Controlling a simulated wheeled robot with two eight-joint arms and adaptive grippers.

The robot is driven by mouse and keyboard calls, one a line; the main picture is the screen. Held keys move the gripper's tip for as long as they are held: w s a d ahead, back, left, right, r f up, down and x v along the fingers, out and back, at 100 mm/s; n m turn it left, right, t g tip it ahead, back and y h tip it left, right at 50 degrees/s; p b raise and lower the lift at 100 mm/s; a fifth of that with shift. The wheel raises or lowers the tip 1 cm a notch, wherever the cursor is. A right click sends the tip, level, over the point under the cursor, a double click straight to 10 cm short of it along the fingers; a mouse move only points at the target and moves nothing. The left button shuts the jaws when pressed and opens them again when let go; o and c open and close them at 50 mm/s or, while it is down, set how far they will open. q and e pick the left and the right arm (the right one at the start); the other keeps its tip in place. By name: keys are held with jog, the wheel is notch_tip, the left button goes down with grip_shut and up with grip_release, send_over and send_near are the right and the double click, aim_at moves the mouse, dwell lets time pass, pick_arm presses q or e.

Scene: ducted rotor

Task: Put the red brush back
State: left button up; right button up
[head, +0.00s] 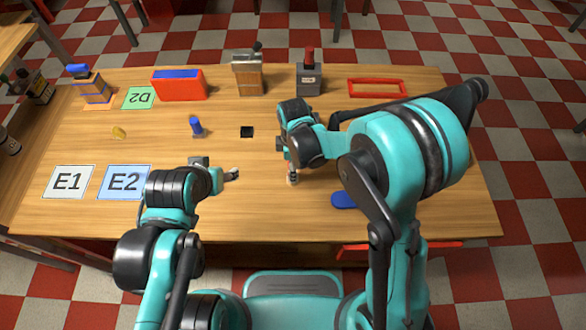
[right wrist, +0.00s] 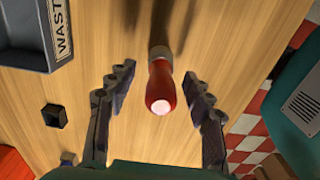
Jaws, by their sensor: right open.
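The red brush (right wrist: 161,88) stands roughly upright, its red handle toward the right wrist camera and a grey part beyond it. In the head view only a small part of it (head: 293,179) shows below my right gripper. My right gripper (right wrist: 158,82) is open, with one finger on each side of the brush and a visible gap to both. In the head view my right gripper (head: 291,160) is largely hidden by its own arm. My left gripper (head: 232,174) is low over the table, left of the brush; its finger opening is too small to tell.
At the back stand a grey WASTE bin (head: 309,86) with something red sticking up, a wooden holder (head: 248,80), a red box (head: 180,91) and a red frame (head: 377,80). A blue brush (head: 197,128), black square (head: 247,132) and blue piece (head: 343,200) lie around the middle. Front left holds cards.

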notch_tip(320, 180, up, 9)
jog(key=shift+r+p, duration=0.15)
jog(key=shift+p, duration=1.05)
jog(key=shift+d+r, duration=0.25)
jog(key=shift+r, duration=0.1)
jog(key=s+d+r+m+t, duration=0.3)
jog(key=s+d+r+m, duration=0.2)
jog(key=d+m, duration=0.3)
jog(key=s+d+r+m+t, duration=0.4)
jog(key=s+d+r+m, duration=0.1)
jog(key=d+m, duration=0.4)
jog(key=shift+s+m, duration=0.5)
jog(key=shift+s, duration=0.4)
jog(key=shift+d, duration=0.1)
notch_tip(320, 180, down, 3)
jog(key=b, duration=0.3)
